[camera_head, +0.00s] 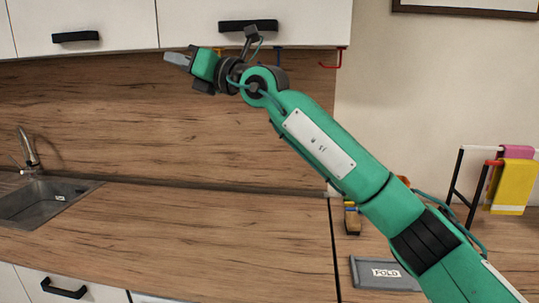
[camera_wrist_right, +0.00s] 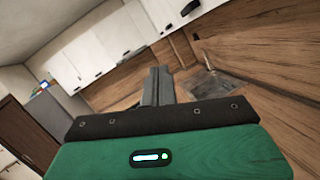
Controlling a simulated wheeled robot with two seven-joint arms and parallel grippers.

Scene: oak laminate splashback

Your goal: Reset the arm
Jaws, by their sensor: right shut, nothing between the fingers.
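My right arm is green and reaches up from the lower right of the head view. Its right gripper (camera_head: 178,59) is held in the air in front of the wooden splashback, just below the white upper cabinets, and points left. The right gripper also shows in the right wrist view (camera_wrist_right: 158,75), with its grey fingers together and nothing between them. My left gripper is in neither view.
Upper cabinets (camera_head: 105,15) are close above the gripper, with coloured hooks (camera_head: 338,58) beneath. The sink (camera_head: 40,203) is at left; the wooden counter (camera_head: 190,235) is clear. At right are a grey FOLD mat (camera_head: 368,270) and a rack with a yellow towel (camera_head: 513,186).

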